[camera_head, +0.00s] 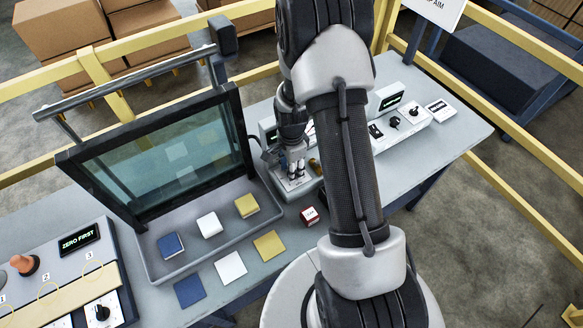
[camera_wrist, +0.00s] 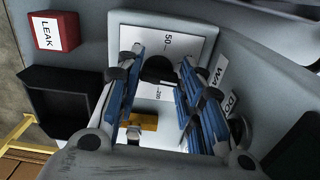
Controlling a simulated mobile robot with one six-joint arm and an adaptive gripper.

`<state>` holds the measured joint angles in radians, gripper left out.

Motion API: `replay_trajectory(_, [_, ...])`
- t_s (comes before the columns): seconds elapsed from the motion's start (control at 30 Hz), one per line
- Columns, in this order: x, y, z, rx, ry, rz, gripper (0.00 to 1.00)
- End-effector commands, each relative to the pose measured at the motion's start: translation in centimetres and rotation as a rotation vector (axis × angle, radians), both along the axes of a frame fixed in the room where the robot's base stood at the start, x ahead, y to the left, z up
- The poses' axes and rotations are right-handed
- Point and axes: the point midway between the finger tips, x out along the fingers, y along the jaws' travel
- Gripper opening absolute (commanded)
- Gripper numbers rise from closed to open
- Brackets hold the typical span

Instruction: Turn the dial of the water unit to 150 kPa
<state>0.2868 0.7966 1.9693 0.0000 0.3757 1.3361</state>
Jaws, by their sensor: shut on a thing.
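The water unit (camera_head: 283,187) is a pale console on the table, largely hidden behind my arm in the head view. In the wrist view its white dial plate (camera_wrist: 185,38) shows printed scale figures, with "50" readable. A label beginning "WA" (camera_wrist: 219,70) is beside the plate. The black dial knob (camera_wrist: 158,69) lies between my fingertips. My gripper (camera_head: 294,167) points down over the unit, and its blue-padded fingers (camera_wrist: 159,76) are shut on the knob. The pointer and the full scale are hidden, so I cannot tell the setting.
A red LEAK block (camera_wrist: 55,32) sits beside the unit. A second console with a dial (camera_head: 397,121) stands to the right. A glass-fronted tray (camera_head: 165,277) with coloured blocks is at the left, flat coloured squares before it. Yellow rails (camera_head: 520,140) border the table.

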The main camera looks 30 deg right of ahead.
Motion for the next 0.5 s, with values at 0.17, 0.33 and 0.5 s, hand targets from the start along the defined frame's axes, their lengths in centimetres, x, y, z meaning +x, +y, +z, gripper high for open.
replay_trajectory(0.17, [0.03, -0.03, 0.01, 0.0, 0.0, -0.071, 0.11])
replay_trajectory(0.33, [0.04, -0.03, 0.01, 0.0, 0.0, -0.106, 0.11])
replay_trajectory(0.5, [0.04, -0.04, 0.02, 0.0, 0.0, -0.117, 0.11])
